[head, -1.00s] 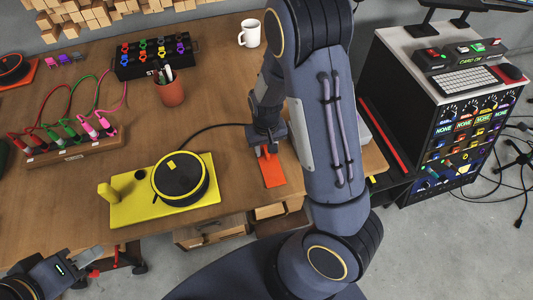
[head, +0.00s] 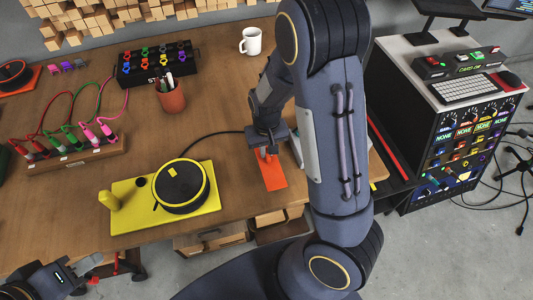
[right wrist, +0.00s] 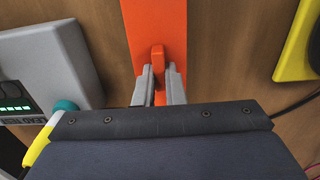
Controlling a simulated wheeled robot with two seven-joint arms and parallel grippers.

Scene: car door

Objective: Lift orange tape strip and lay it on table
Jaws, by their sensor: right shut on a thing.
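The orange tape strip (head: 275,184) lies on the wooden table (head: 235,197) near its front edge, right of the yellow plate. In the right wrist view the strip (right wrist: 157,22) runs away from the gripper and has a raised orange tab. My right gripper (head: 266,155) points down over the strip's far end. In the right wrist view its two fingers (right wrist: 158,85) are closed on the tab. My left gripper (head: 75,272) is at the lower left, off the table's front edge, with its fingers partly visible; the strip is far from it.
A yellow plate with a black round device (head: 180,186) stands left of the strip. A red pen cup (head: 171,97), a white mug (head: 251,41) and a cable rack (head: 68,155) are farther off. A grey box (right wrist: 48,68) is beside the gripper.

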